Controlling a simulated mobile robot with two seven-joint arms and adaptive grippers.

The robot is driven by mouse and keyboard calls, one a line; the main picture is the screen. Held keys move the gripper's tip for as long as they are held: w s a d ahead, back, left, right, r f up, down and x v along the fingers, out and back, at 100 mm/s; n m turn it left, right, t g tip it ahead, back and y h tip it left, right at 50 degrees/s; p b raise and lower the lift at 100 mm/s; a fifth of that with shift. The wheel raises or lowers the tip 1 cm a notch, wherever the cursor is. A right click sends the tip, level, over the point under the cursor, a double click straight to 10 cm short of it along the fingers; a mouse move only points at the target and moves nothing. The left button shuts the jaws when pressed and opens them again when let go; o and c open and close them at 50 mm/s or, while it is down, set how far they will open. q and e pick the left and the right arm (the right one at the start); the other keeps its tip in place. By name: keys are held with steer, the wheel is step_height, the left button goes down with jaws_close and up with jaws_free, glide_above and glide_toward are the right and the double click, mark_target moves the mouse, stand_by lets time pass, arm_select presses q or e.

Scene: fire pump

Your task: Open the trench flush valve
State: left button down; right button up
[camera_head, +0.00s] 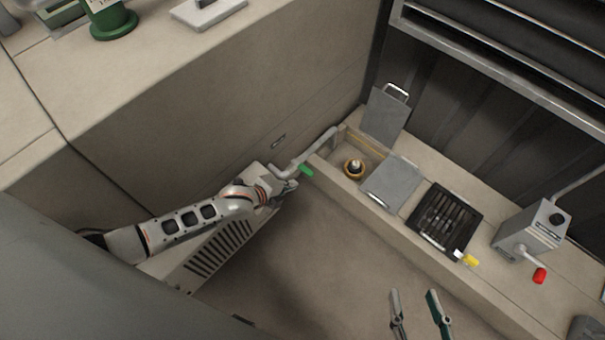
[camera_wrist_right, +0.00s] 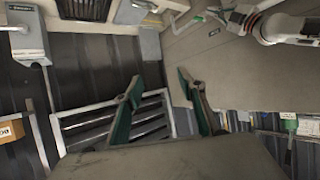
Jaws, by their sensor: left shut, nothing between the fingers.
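A grey pipe (camera_head: 318,147) at the open trench's left end carries a short green handle (camera_head: 306,170), which I take to be the trench flush valve's. The green handle also shows in the right wrist view (camera_wrist_right: 197,19). My left gripper (camera_head: 288,186) is shut and empty just left of and below the handle; whether it touches the handle or pipe is unclear. It also shows in the right wrist view (camera_wrist_right: 234,17). My right gripper (camera_head: 414,293) is open and empty, low in the head view, far from the handle. Its green-padded fingers frame the right wrist view (camera_wrist_right: 158,77).
The trench holds an orange-ringed fitting (camera_head: 354,170). A grey box (camera_head: 532,230) with a red-tipped lever (camera_head: 540,275) stands right. The floor between my grippers is clear.

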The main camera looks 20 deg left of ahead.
mark_target(302, 168)
arm_select(q)
steer(key=w, duration=0.1)
steer(key=w+d, duration=0.1)
steer(key=w, duration=0.1)
steer(key=shift+w+d+r+b, duration=0.2)
steer(key=shift+w+b, duration=0.1)
steer(key=shift+b, duration=0.1)
arm_select(e)
steer(key=shift+w+a+r, duration=0.25)
steer(key=shift+a+r, duration=0.15)
steer(key=shift+r, duration=0.1)
arm_select(q)
steer(key=shift+w, duration=0.1)
arm_select(e)
steer(key=shift+w+d, duration=0.1)
arm_select(q)
steer(key=shift+d+n+y, duration=0.15)
steer(key=shift+n+y, duration=0.15)
steer(key=shift+n, duration=0.1)
arm_select(e)
steer(key=shift+d+f, duration=0.2)
steer(key=shift+d, duration=0.15)
